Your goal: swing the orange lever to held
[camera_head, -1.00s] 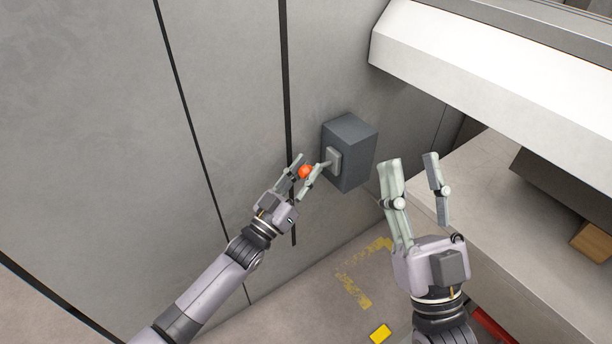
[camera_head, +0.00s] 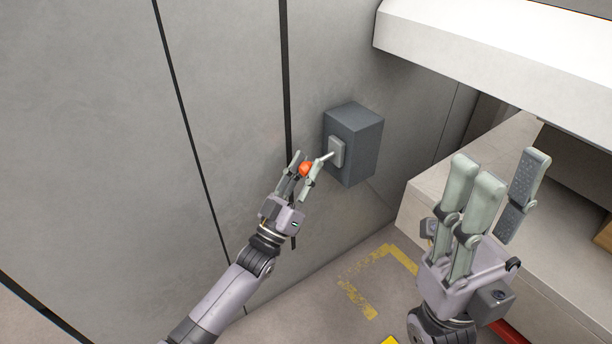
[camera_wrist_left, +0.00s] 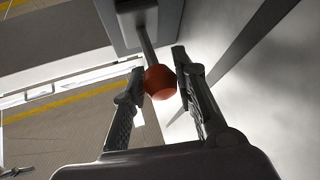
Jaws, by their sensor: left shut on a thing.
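The orange lever's knob (camera_head: 305,169) sits at the end of a short grey rod (camera_head: 324,157). The rod comes out of a plate on the dark grey box (camera_head: 352,146) on the wall and points left and slightly down in the head view. My left gripper (camera_head: 304,172) is shut on the knob, with a finger on either side. In the left wrist view the knob (camera_wrist_left: 160,81) lies between the fingertips and the rod runs up to the box. My right gripper (camera_head: 502,180) is open and empty, its fingers spread, at the right in front of the machine.
A grey panelled wall (camera_head: 240,90) fills the left and middle. A white machine hood (camera_head: 480,60) overhangs at upper right, above a pale bed (camera_head: 440,180). Yellow markings (camera_head: 358,297) lie on the floor below the box. The space left of my left arm is clear.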

